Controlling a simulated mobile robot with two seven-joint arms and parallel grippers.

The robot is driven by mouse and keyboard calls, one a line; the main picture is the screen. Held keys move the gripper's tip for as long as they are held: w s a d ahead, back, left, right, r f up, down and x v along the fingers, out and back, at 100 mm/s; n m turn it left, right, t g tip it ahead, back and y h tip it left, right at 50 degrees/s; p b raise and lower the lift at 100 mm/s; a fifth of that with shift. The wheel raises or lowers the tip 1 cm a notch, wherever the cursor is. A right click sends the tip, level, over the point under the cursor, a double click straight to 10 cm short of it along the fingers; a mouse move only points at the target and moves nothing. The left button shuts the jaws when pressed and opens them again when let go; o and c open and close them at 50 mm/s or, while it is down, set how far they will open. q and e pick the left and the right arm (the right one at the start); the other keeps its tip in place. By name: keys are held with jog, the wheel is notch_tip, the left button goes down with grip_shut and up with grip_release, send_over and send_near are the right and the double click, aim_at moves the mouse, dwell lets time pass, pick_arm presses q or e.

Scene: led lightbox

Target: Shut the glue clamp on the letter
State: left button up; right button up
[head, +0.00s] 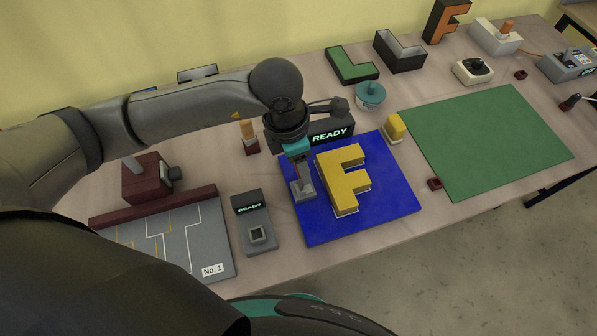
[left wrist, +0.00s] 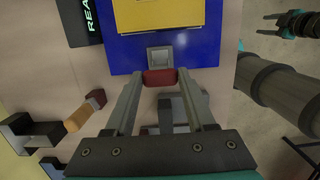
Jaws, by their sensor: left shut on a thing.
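The yellow letter F (head: 343,180) lies on the blue mat (head: 390,208); part of it shows at the top of the left wrist view (left wrist: 160,15). The small grey glue clamp (head: 304,192) is at the letter's left side; its grey block also shows in the left wrist view (left wrist: 160,56). My left gripper (head: 298,172) is over the clamp, shut on its dark red handle (left wrist: 160,77). I cannot tell whether the clamp touches the letter.
A READY box (head: 332,132) stands behind the blue mat and a smaller READY unit (head: 254,225) to its left. A wooden-handled tool (head: 249,137), teal pot (head: 370,95) and yellow block (head: 394,128) stand nearby. The green mat (head: 490,140) is clear.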

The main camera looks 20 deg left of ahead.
pick_arm(q)
jog(key=c, duration=0.4)
jog(key=shift+w+d+f+b, duration=0.15)
jog(key=shift+w+d+b, duration=0.25)
jog(key=shift+d, duration=0.25)
jog(key=shift+c, duration=0.2)
jog(key=shift+w+d, duration=0.15)
jog(key=shift+d, duration=0.1)
jog(key=shift+w+d+f+b, duration=0.3)
jog(key=shift+w+d+b, duration=0.25)
jog(key=shift+d+b, duration=0.3)
